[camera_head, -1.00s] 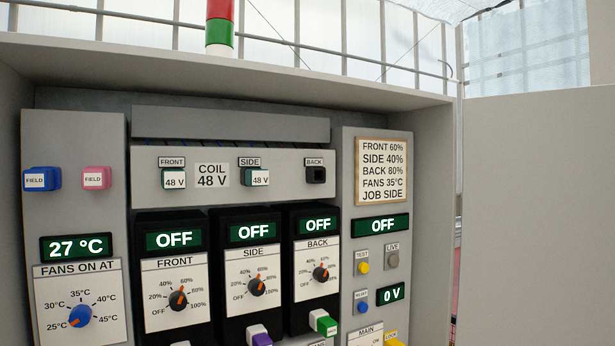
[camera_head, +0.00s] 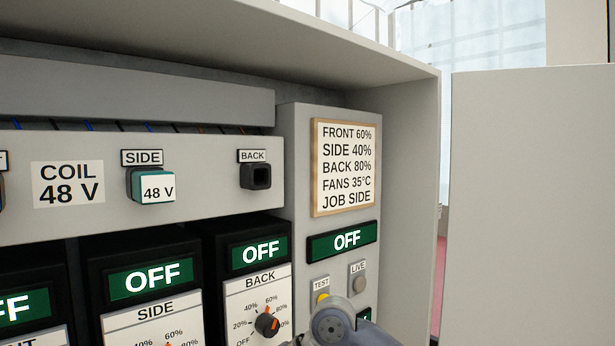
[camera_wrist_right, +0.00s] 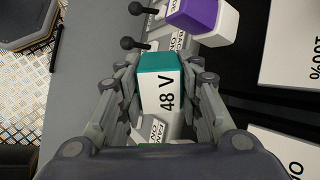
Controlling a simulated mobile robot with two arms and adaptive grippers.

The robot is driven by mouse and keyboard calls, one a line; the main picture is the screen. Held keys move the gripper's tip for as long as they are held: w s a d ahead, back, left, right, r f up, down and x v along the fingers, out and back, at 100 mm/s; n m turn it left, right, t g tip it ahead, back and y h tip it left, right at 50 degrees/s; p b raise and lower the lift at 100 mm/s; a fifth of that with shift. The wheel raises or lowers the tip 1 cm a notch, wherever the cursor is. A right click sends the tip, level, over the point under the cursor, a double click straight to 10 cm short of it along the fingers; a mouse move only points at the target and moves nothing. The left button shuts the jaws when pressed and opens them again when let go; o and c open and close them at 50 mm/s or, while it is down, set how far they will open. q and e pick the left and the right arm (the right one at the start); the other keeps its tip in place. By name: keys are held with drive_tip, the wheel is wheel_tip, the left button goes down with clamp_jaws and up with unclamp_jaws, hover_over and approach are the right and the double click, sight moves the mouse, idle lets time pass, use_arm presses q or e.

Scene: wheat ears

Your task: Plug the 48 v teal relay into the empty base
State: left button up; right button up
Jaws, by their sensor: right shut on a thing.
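My right gripper (camera_wrist_right: 165,78) is shut on a teal relay (camera_wrist_right: 162,63) with a white face marked 48 V, between its two fingers in the right wrist view. The empty base (camera_head: 257,176) is a black open socket under the BACK label in the head view. Part of my right arm (camera_head: 338,322) shows at the bottom of the head view, below and right of that base; the held relay is hidden there. Another teal 48 V relay (camera_head: 157,188) sits in the SIDE base. My left gripper is not in view.
Dimmer units with OFF displays (camera_head: 259,252) and knobs (camera_head: 267,325) stand below the base rail. A notice (camera_head: 345,167) hangs to the right, above TEST and LIVE fittings. The cabinet's right wall (camera_head: 405,190) bounds the space. A purple-and-white plug (camera_wrist_right: 200,16) is near the held relay.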

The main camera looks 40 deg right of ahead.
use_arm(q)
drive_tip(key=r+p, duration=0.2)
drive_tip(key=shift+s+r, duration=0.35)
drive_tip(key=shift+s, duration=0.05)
use_arm(e)
drive_tip(key=s+d+r+m+t+h, duration=0.1)
drive_tip(key=d+r+m+t, duration=0.2)
drive_tip(key=r, duration=1)
drive_tip(key=s+d+r+m+t+h, duration=0.2)
drive_tip(key=r+t, duration=0.4)
drive_tip(key=r, duration=0.7)
drive_tip(key=s+d+r+m+t+h, duration=0.1)
drive_tip(key=d+r+m+t, duration=0.4)
drive_tip(key=r, duration=0.9)
drive_tip(key=shift+s+m+h, duration=0.4)
drive_tip(key=shift+m+h, duration=0.1)
drive_tip(key=shift+h, duration=0.1)
drive_tip(key=shift+a, duration=0.1)
use_arm(q)
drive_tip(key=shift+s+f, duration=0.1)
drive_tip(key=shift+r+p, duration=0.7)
drive_tip(key=shift+p, duration=0.15)
use_arm(e)
drive_tip(key=shift+w+a, duration=0.15)
drive_tip(key=shift+w, duration=1.25)
drive_tip(key=shift+w+a, duration=0.1)
drive_tip(key=shift+w, duration=1.25)
